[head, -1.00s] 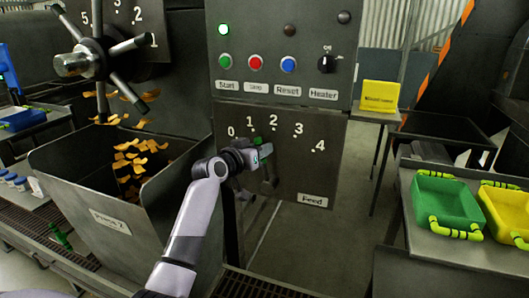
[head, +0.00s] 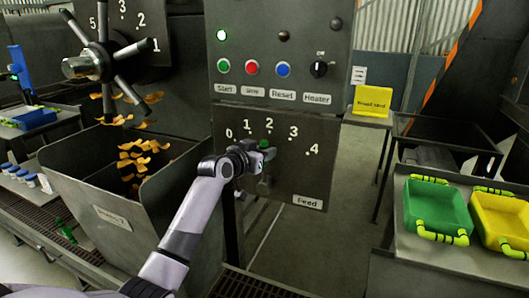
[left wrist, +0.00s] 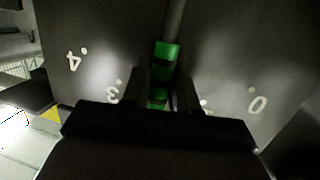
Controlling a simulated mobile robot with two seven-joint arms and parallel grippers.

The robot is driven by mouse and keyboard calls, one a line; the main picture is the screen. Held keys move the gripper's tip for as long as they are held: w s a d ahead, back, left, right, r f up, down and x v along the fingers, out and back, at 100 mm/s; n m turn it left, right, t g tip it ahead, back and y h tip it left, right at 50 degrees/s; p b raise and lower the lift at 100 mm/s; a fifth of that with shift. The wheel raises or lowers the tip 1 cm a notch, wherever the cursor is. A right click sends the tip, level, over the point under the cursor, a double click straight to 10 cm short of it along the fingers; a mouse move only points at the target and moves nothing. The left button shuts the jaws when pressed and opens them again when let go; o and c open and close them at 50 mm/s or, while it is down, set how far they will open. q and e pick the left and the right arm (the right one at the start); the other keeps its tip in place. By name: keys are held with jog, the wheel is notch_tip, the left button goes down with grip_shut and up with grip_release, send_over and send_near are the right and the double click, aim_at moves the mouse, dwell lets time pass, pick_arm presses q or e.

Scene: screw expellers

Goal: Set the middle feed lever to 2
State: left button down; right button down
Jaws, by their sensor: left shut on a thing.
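The feed panel (head: 294,165) carries an arc of numbers 0 to 4 and a "Feed" label. Its lever has a green handle (head: 266,144) that points up, close under the number 2. My left gripper (head: 252,155) comes in from the left and is shut around the handle. In the left wrist view, the green handle (left wrist: 166,55) stands between the two dark fingers (left wrist: 162,92), with 3 and 4 to its left and 0 to its right. The number 2 is hidden there. My right gripper is not in view.
A control panel with Start, Reset and Heater controls (head: 281,65) sits just above. A press hopper (head: 115,215) with orange flakes falling into it is at the left, below a spoked handwheel (head: 100,62). Green (head: 437,205) and yellow (head: 500,215) trays are at the right.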

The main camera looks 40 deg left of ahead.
pick_arm(q)
jog(key=c, duration=1)
grip_release()
jog(key=shift+s+d+r, duration=0.1)
jog(key=shift+s+r, duration=0.1)
jog(key=shift+s, duration=0.95)
jog(key=shift+s+r, duration=0.25)
jog(key=shift+s, duration=0.95)
jog(key=shift+s+d+r, duration=0.1)
jog(key=shift+s+r, duration=0.1)
jog(key=shift+s, duration=0.95)
